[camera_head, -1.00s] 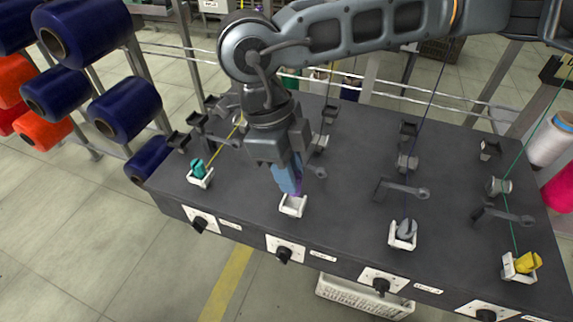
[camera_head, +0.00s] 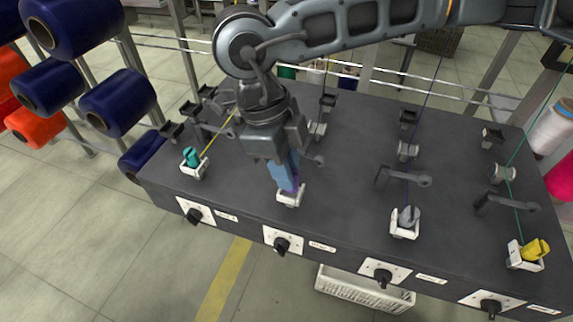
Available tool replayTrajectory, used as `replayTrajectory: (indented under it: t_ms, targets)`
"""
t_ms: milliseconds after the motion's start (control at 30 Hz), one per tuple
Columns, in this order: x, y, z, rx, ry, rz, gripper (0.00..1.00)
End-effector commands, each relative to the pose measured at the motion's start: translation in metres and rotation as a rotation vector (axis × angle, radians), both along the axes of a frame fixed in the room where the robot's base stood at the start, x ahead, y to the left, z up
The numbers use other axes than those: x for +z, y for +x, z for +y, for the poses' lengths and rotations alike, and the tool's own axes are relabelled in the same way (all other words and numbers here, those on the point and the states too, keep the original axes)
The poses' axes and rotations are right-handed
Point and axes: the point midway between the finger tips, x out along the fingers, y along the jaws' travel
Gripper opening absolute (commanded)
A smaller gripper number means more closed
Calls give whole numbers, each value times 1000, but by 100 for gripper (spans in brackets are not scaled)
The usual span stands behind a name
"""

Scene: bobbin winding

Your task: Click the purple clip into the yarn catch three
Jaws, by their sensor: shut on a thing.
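My gripper (camera_head: 285,178), with blue fingers, points down and is shut on the purple clip (camera_head: 294,184). Most of the clip is hidden by the fingers. The clip's lower end is at the white yarn catch (camera_head: 290,198), second from the left along the front edge of the dark bench. The clip appears to meet the catch's opening, but I cannot tell whether it is seated. The other catches hold a teal clip (camera_head: 191,157), a grey clip (camera_head: 408,216) and a yellow clip (camera_head: 536,249).
The dark bench (camera_head: 350,205) carries small guide arms (camera_head: 404,178) and black knobs on its front. Taut yarns rise from the grey and yellow clips. A white crate (camera_head: 362,290) is below the bench.

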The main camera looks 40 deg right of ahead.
Motion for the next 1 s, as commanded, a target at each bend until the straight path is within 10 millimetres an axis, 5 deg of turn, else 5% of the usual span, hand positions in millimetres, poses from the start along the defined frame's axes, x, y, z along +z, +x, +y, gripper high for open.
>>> replayTrajectory:
  t_ms: [733,767,1000]
  targets:
    - [-15,0,0,0,0,0,0]
    - [-15,0,0,0,0,0,25]
    - [-15,0,0,0,0,0,48]
